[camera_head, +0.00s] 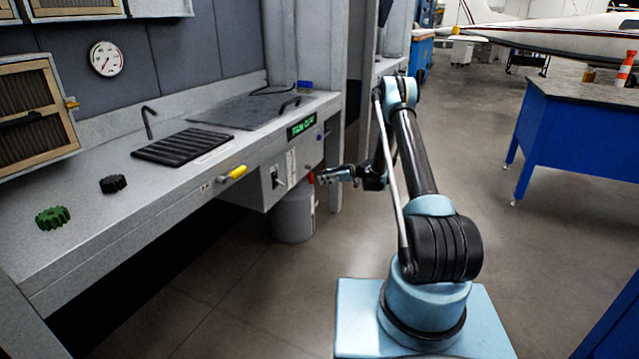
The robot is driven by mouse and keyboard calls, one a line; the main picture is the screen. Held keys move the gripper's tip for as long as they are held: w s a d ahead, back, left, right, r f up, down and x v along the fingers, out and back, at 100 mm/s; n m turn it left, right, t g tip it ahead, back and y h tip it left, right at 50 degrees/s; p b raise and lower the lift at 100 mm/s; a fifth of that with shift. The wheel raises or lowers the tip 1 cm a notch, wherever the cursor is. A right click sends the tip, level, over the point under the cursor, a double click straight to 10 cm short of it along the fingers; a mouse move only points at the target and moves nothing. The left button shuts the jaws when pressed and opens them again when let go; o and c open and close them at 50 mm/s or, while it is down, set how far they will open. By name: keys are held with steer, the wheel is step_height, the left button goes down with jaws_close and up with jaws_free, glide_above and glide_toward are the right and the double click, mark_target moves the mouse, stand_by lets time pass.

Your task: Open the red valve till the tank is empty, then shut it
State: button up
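A small red part (311,177), which looks like the red valve, shows at the front of the bench's right end. A grey cylinder (293,220), which may be the tank, stands on the floor below it. Its contents and level cannot be seen. My gripper (324,177) points left with its tips close to the red part. I cannot tell whether they touch it. The gripper is small in this view, and I cannot tell whether its fingers are open or shut.
The grey bench (85,235) bears a green knob (52,217), a black knob (113,184) and a black grate (182,146). A yellow handle (232,173) sticks out from its front edge. A lit green display (301,126) sits above the valve.

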mark_target(312, 179)
steer(key=x, duration=0.8)
steer(key=shift+w, duration=0.1)
